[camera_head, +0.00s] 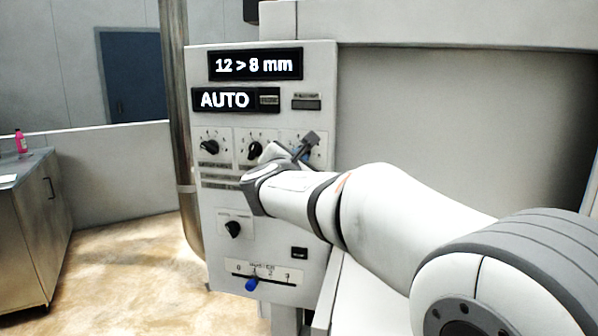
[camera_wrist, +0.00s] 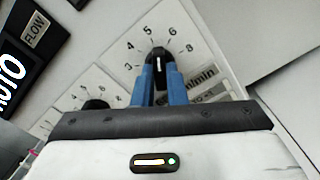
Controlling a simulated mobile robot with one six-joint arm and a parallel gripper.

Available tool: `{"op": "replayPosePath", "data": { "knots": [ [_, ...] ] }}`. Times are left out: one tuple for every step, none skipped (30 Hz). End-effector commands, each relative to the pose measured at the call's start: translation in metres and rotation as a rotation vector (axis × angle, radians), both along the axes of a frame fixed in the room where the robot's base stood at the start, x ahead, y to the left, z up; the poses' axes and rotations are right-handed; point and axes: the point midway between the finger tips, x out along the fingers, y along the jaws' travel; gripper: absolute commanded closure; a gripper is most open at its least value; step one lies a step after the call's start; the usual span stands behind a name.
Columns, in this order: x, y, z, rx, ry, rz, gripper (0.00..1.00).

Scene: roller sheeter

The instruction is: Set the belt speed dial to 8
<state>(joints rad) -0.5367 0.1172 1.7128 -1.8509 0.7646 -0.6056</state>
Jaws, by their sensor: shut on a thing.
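The belt speed dial (camera_wrist: 158,55) is a black knob with a white pointer line on a pale plate in the wrist view. Its scale shows 3, 4, 5, 6 and 8, and part of a unit label reading "m/min". The pointer line aims about between 5 and 6. My gripper (camera_wrist: 160,75) has its blue fingers shut on the two sides of this knob. In the head view my gripper (camera_head: 302,150) is at the right dial of the upper row and hides most of that dial.
The panel (camera_head: 270,185) also carries a left dial (camera_head: 209,147), a middle dial (camera_head: 255,149), a lower dial (camera_head: 233,229) and a blue slider (camera_head: 251,284). Displays read "12 > 8 mm" (camera_head: 254,65) and "AUTO" (camera_head: 225,100). A metal cabinet (camera_head: 30,230) stands at far left.

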Motion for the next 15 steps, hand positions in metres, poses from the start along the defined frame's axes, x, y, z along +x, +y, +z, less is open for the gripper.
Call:
{"op": "replayPosePath", "data": {
  "knots": [
    [-0.0002,-0.0001,-0.0081,0.045,-0.012,0.000,1.00],
    [-0.0003,0.0000,-0.0084,0.073,-0.018,0.000,1.00],
    [-0.0003,0.0001,-0.0084,0.110,-0.024,0.001,1.00],
    [-0.0003,0.0001,-0.0085,0.138,-0.030,0.001,1.00],
    [-0.0003,0.0001,-0.0085,0.167,-0.035,0.001,1.00],
    [-0.0003,0.0002,-0.0082,0.203,-0.043,0.001,1.00],
    [-0.0003,0.0003,-0.0083,0.232,-0.048,0.001,1.00],
    [-0.0003,0.0002,-0.0078,0.261,-0.053,0.001,1.00],
    [-0.0003,0.0003,-0.0081,0.297,-0.060,0.001,1.00],
    [-0.0002,0.0003,-0.0076,0.325,-0.066,0.001,1.00],
    [-0.0003,0.0003,-0.0079,0.354,-0.070,0.000,1.00],
    [-0.0002,0.0004,-0.0074,0.390,-0.078,0.001,1.00],
    [-0.0002,0.0004,-0.0077,0.419,-0.083,0.000,1.00],
    [-0.0002,0.0004,-0.0074,0.446,-0.088,0.001,1.00],
    [-0.0002,0.0005,-0.0074,0.484,-0.096,0.001,1.00]
  ]
}}
